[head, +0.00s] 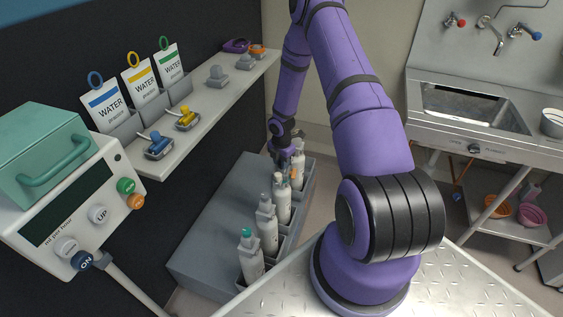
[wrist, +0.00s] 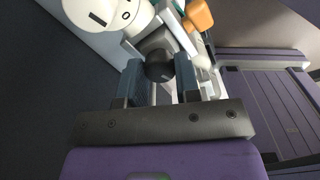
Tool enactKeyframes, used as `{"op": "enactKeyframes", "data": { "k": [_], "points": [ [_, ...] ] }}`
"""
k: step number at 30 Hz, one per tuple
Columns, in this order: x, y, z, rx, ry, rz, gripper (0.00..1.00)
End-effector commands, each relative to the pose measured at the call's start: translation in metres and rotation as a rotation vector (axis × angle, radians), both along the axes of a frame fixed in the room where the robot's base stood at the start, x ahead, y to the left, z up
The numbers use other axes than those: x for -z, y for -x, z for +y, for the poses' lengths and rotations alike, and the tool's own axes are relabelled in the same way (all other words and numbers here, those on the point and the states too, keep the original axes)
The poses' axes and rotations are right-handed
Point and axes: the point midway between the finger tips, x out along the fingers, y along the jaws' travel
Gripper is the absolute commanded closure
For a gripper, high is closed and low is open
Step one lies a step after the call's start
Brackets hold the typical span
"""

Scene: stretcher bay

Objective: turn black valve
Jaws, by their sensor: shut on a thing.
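The black valve (wrist: 159,66) is a round dark knob in the wrist view, between the two fingers of my gripper (wrist: 160,78), which are shut on it. In the head view my gripper (head: 284,152) is at the far end of a row of white bottles, over the farthest bottle (head: 298,160). The valve itself is hidden there by my gripper. Nearer bottles stand upright in the grey rack (head: 205,250), one with a green top (head: 247,233) and one with an orange part (head: 293,174).
A wall shelf (head: 215,110) with WATER bags and small coloured connectors runs above the rack at the left. A white device (head: 75,215) with a teal handled top stands at the near left. A steel sink (head: 475,108) is at the right. A metal tread plate (head: 460,285) lies in front.

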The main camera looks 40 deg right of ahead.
Motion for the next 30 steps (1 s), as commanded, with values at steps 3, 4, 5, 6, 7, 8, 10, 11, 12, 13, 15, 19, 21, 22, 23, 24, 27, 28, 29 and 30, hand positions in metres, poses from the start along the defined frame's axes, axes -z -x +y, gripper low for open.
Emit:
{"op": "enactKeyframes", "data": {
  "k": [3,4,5,6,7,8,10,11,12,13,15,19,21,22,23,24,27,28,29,30],
  "points": [
    [-0.0002,-0.0002,0.0004,0.087,0.0,0.0,0.93],
    [-0.0002,-0.0002,0.0004,0.113,0.0,0.0,0.93],
    [-0.0002,-0.0002,0.0004,0.138,0.0,0.0,0.93],
    [-0.0002,-0.0002,0.0004,0.175,0.001,0.0,0.93],
    [-0.0002,-0.0002,0.0004,0.205,0.0,0.0,0.93],
    [-0.0002,-0.0002,0.0004,0.233,0.0,0.0,0.93],
    [-0.0002,-0.0003,0.0005,0.299,0.0,0.0,0.93],
    [-0.0002,-0.0003,0.0005,0.329,0.0,0.0,0.93],
    [-0.0003,-0.0004,0.0005,0.367,0.0,-0.001,0.93],
    [-0.0003,-0.0004,0.0005,0.395,0.0,-0.001,0.93],
    [-0.0003,-0.0004,0.0004,0.462,0.0,-0.001,0.93],
    [-0.0003,-0.0005,0.0002,0.586,0.0,-0.001,0.93],
    [-0.0003,-0.0006,0.0003,0.652,0.0,-0.001,0.93],
    [-0.0003,-0.0006,0.0004,0.681,0.0,-0.001,0.93],
    [-0.0004,-0.0006,0.0004,0.709,0.0,-0.001,0.93],
    [-0.0004,-0.0007,0.0005,0.747,0.0,-0.001,0.93],
    [-0.0004,-0.0007,0.0004,0.842,0.0,-0.001,0.93],
    [-0.0004,-0.0007,0.0003,0.871,0.0,-0.001,0.93],
    [-0.0004,-0.0006,0.0002,0.9,0.0,-0.001,0.93],
    [-0.0004,-0.0006,0.0,0.938,0.0,-0.001,0.93]
  ]
}}
